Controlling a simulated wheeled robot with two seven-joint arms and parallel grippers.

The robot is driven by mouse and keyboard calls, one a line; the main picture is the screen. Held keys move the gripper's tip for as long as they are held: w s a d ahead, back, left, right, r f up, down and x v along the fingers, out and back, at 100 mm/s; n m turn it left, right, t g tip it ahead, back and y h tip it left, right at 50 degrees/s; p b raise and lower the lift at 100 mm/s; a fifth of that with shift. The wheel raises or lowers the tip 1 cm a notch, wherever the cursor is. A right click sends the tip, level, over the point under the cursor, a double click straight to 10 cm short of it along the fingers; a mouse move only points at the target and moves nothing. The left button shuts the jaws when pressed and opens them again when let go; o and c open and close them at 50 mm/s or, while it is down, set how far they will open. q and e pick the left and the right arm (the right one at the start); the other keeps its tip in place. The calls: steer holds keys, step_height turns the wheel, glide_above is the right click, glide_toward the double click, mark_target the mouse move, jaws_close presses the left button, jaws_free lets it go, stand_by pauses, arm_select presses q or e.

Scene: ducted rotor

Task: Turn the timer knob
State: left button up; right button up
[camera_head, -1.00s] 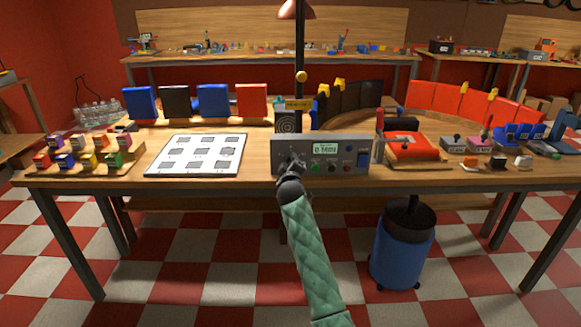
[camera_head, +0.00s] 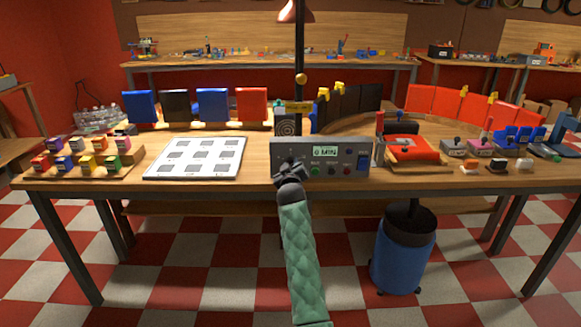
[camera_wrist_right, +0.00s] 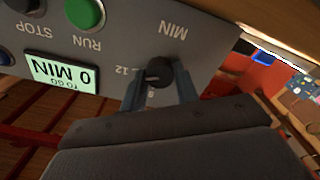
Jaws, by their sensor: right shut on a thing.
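The grey control box (camera_head: 345,171) stands at the front edge of the workbench, with a lit green display (camera_head: 325,151) that reads 0 MIN. The black timer knob (camera_wrist_right: 159,71) is on its panel under the MIN label, with a 12 mark beside it. My right gripper (camera_head: 291,166) reaches the left part of the panel and mostly hides the knob in the head view. In the right wrist view, the fingers of this gripper (camera_wrist_right: 160,80) are on both sides of the knob, shut on it. The panel appears upside down there. My left gripper is not in view.
A green RUN button (camera_wrist_right: 85,12) is near the knob, and a blue switch (camera_head: 363,160) is at the panel's right end. A white board (camera_head: 196,157) lies left of the box. A red block (camera_head: 412,150) is to its right. A blue bin (camera_head: 402,258) stands below.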

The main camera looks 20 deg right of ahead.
steer(key=shift+f, duration=0.15)
steer(key=o, duration=1)
steer(key=shift+c, duration=0.2)
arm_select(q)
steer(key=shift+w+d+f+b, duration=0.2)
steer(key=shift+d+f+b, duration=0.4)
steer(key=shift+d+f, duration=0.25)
arm_select(e)
steer(key=v, duration=0.7)
steer(key=shift+s, duration=0.4)
steer(key=shift+a, duration=0.1)
